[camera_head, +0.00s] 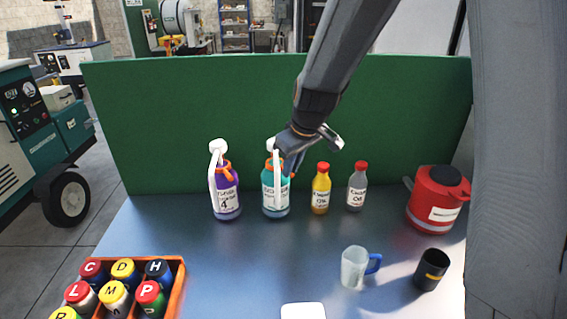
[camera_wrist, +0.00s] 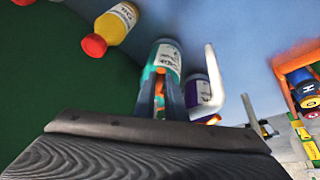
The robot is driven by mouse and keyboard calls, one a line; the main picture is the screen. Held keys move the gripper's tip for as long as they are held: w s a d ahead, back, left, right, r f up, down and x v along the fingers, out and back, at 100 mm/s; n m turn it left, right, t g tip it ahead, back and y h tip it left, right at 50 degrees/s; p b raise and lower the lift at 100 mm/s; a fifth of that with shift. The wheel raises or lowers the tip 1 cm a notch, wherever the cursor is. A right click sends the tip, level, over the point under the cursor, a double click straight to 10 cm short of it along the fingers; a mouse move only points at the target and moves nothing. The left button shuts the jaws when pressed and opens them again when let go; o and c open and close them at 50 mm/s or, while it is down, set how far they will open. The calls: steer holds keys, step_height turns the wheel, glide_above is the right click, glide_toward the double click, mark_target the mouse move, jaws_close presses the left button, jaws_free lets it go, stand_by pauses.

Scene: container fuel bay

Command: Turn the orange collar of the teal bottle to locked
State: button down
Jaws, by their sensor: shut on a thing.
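The teal bottle (camera_head: 275,200) stands upright near the back of the blue table, with a white label and a white pump spout. My gripper (camera_head: 287,166) reaches its neck from the upper right. In the wrist view, the two fingers (camera_wrist: 161,88) are shut on the orange collar (camera_wrist: 160,83), which shows between them. The teal bottle (camera_wrist: 165,53) lies just beyond the fingertips there. The fingers and wrist hide much of the collar, and I cannot tell whether it is locked.
A purple bottle (camera_head: 226,200) with an orange collar stands close on the left. A yellow bottle (camera_head: 320,195) and a grey bottle (camera_head: 357,193) stand right. A green panel (camera_head: 160,130) rises behind. A clear mug (camera_head: 353,268) and black cup (camera_head: 430,270) stand in front.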

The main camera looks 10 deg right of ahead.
steer(key=shift+a, duration=0.1)
stand_by(0.3)
steer(key=c, duration=1.8)
jaws_free()
steer(key=shift+w+f+b, duration=0.1)
steer(key=shift+b, duration=0.3)
